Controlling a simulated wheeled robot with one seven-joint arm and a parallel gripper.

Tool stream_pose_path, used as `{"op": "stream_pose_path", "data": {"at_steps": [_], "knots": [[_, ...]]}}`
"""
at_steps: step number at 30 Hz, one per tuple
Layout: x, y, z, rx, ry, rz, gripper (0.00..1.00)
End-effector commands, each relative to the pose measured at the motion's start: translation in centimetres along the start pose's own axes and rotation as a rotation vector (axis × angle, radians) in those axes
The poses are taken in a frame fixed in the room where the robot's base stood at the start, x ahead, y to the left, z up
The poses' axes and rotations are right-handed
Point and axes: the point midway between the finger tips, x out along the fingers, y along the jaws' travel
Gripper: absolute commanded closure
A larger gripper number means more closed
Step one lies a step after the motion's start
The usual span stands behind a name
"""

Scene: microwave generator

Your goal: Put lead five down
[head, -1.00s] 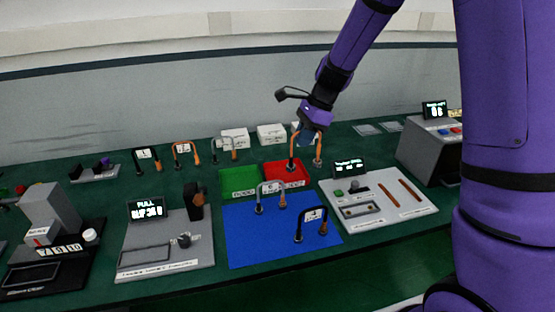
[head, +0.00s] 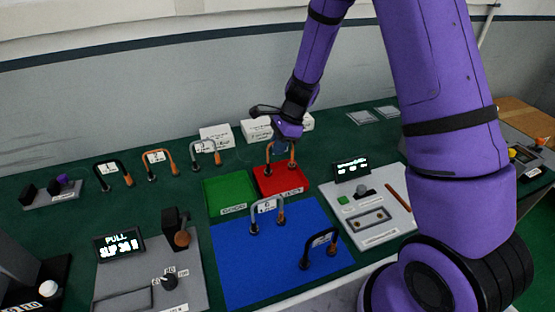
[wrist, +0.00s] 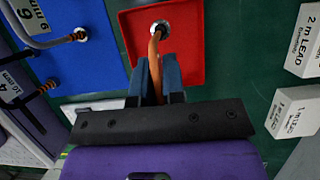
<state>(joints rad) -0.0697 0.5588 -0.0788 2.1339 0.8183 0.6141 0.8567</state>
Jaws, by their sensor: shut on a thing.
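My gripper (head: 281,148) is shut on an orange lead (head: 268,158) above the red tray (head: 300,186). The lead's two ends point down over the tray; I cannot tell whether they touch its floor. In the wrist view, the blue fingers (wrist: 156,78) pinch the orange lead (wrist: 154,48), and one metal end shows against the red tray (wrist: 185,15). The lead's number is hidden by the gripper. The green tray (head: 228,192) beside the red one is empty.
The blue mat (head: 245,280) holds a grey-and-orange lead (head: 266,206) marked 6 and a black-and-orange lead (head: 320,242). Several more leads (head: 160,157) stand at the back left. White boxes (head: 216,137) stand behind the trays. A panel with a display (head: 351,168) lies right.

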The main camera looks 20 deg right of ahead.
Motion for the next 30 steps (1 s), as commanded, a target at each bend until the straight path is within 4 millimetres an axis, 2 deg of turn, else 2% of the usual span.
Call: {"op": "stream_pose_path", "data": {"at_steps": [5, 13, 24, 25, 28, 30], "knots": [[1.0, 0.0, -0.4, 0.001, -0.001, 0.000, 1.00], [4.0, 0.0, -1.6, 0.001, -0.001, 0.001, 1.00], [4.3, 0.0, -1.8, 0.001, 0.000, 0.000, 1.00], [4.4, 0.0, -1.8, 0.000, 0.000, 0.000, 0.87], [4.3, 0.0, -1.8, 0.000, 0.000, -0.001, 0.64], [4.3, 0.0, -1.8, 0.000, 0.000, -0.001, 0.64]]}}
